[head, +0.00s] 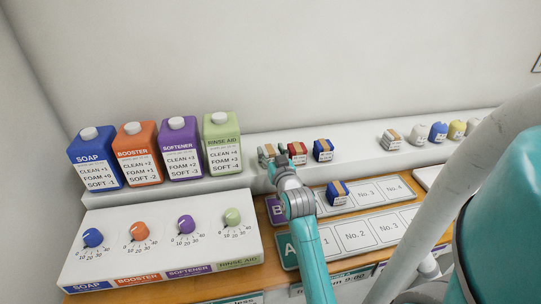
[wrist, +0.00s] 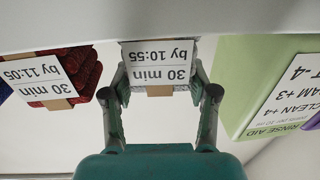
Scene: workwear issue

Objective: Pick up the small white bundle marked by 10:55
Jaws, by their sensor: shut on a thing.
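The small white bundle (wrist: 160,55) has a tan band and a label reading "30 min by 10:55", upside down in the wrist view. In the head view it shows as a pale bundle (head: 265,153) at the left end of the bundle row on the white shelf, partly hidden by my gripper. My gripper (wrist: 159,82) has one finger on each side of the bundle and is shut on it. In the head view my gripper (head: 281,160) reaches the shelf from the front. I cannot tell whether the bundle is clear of the shelf.
A red bundle (wrist: 62,75) marked by 11:05 is close beside it. A blue bundle (head: 323,150) stands farther right. The green rinse aid carton (head: 222,140) is near on the other side. Below, a blue bundle (head: 337,192) lies on the B board. Another pale bundle (head: 391,139) is right.

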